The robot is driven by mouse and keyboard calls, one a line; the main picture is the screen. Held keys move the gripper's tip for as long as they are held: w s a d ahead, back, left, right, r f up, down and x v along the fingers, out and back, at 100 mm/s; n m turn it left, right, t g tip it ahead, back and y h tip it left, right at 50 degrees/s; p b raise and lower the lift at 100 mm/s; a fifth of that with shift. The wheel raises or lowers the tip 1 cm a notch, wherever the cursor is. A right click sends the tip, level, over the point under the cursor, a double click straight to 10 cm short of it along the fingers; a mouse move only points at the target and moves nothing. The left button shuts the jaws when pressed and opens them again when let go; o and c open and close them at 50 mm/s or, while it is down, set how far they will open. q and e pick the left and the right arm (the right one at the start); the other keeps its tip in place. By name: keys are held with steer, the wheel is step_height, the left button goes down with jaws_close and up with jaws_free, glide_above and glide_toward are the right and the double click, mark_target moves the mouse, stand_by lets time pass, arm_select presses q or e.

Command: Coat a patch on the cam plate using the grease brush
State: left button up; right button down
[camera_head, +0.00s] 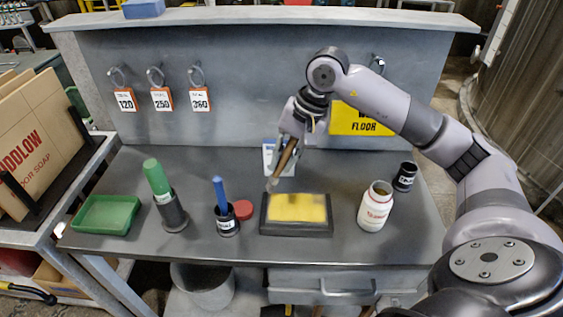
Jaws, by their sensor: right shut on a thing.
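My right gripper (293,133) is shut on the wooden handle of the grease brush (287,158). My left gripper is not in view.
A black cup (404,178) stands behind the jar. Left of the block are a red lid (243,210), a blue-handled tool (221,192) in a dark pot, a green-handled tool (157,178) in a holder and a green tray (106,214). A grey panel (240,65) rises behind.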

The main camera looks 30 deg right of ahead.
steer(key=shift+w+r+p, duration=0.1)
steer(key=shift+r+p, duration=0.3)
steer(key=shift+r, duration=0.55)
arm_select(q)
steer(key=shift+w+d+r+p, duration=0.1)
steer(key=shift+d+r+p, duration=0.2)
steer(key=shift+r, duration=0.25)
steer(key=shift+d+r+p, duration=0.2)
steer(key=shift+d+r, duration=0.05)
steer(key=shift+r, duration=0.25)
arm_select(e)
steer(key=shift+r, duration=1.1)
steer(key=shift+a, duration=0.1)
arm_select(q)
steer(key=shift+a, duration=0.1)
